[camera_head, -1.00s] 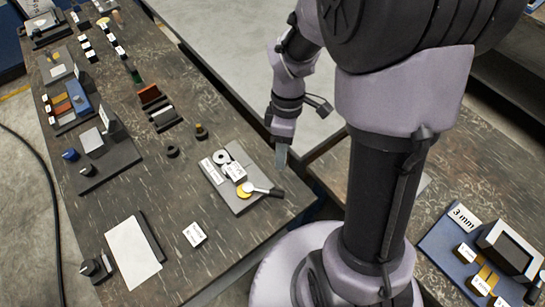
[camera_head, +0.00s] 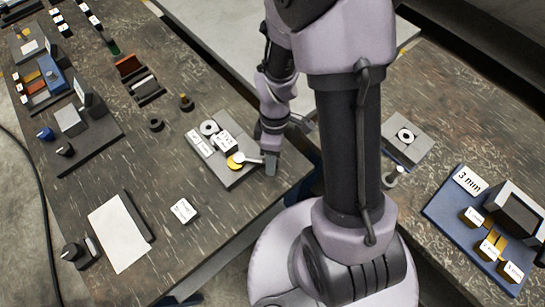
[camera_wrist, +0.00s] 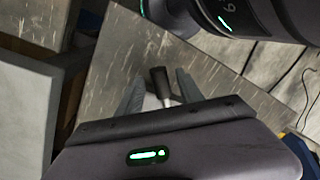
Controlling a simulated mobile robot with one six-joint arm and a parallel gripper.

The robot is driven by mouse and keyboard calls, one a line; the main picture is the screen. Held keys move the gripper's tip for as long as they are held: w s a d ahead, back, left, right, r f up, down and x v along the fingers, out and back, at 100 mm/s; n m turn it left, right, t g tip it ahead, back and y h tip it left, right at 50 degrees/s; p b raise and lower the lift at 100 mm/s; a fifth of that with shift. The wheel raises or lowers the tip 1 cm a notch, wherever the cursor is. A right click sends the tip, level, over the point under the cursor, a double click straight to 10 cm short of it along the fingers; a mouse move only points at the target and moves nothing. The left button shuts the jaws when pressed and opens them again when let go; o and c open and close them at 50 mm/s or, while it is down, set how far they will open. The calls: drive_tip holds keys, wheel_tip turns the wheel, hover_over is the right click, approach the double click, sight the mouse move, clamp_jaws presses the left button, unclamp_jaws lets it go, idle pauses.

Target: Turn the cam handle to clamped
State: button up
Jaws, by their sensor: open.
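The clamp plate (camera_head: 228,180) lies on the near right part of the table. It carries a yellow disc (camera_head: 235,161) and a cam handle (camera_head: 247,159), whose silver lever points right. My gripper (camera_head: 271,164) is at the lever's outer end and hides its black grip in the head view. In the wrist view, my gripper (camera_wrist: 160,90) is open, and the black grip (camera_wrist: 159,75) shows between its two grey fingers. I cannot tell whether either finger touches the grip.
The plate also holds a round metal ring (camera_head: 209,128) and white labels. A small white tag (camera_head: 183,210) and a white sheet (camera_head: 118,232) lie nearby. A second table at right holds a grey block with a ring (camera_head: 407,136) and a blue tray (camera_head: 438,209).

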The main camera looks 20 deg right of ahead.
clamp_jaws()
idle(1.3)
